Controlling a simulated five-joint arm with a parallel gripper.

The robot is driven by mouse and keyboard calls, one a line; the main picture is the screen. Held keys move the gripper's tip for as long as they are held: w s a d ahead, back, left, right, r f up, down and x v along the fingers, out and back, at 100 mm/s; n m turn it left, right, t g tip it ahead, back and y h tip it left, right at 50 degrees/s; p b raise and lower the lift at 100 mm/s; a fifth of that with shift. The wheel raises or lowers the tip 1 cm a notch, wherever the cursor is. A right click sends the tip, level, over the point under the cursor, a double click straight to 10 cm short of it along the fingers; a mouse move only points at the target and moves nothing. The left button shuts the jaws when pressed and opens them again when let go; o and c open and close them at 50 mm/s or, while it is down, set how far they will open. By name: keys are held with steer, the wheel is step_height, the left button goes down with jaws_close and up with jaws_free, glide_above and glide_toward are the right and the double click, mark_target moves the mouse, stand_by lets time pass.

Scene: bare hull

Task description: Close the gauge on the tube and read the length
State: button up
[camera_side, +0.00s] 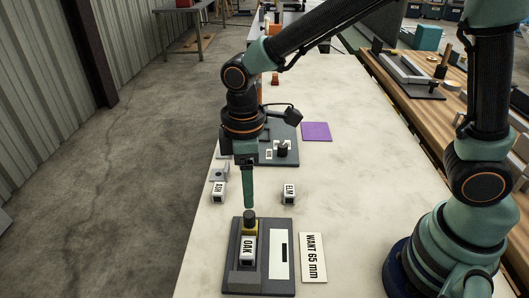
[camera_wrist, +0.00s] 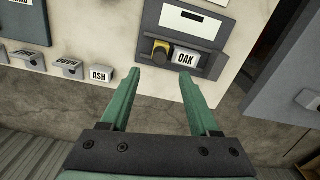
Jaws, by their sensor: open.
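The gauge (camera_side: 233,283) is a dark grey plate with a recessed channel and a white panel (camera_side: 283,256) crossed by a dark mark. A grey piece with a white label reading OAK (camera_side: 248,250) lies in the channel. A yellow slider with a black knob (camera_side: 250,217) stands at its far end; it also shows in the wrist view (camera_wrist: 161,48), beside the OAK piece (camera_wrist: 186,57). I cannot tell whether slider and piece touch. My gripper (camera_wrist: 164,75) is open and empty, fingers pointing down. In the side view its tips (camera_side: 248,206) are just above and behind the knob.
A card reading WANT 65 mm (camera_side: 313,257) lies right of the gauge. Pieces labelled ASH (camera_side: 218,191) and ELM (camera_side: 289,193) stand behind it. A dark fixture (camera_side: 288,156) and a purple square (camera_side: 316,131) lie farther back. The table's left edge is close to the gauge.

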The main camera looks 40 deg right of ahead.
mark_target(249, 214)
step_height(249, 214, down, 8)
steer(key=shift+r, duration=0.1)
stand_by(0.4)
steer(key=shift+a, duration=0.1)
steer(key=c, duration=0.9)
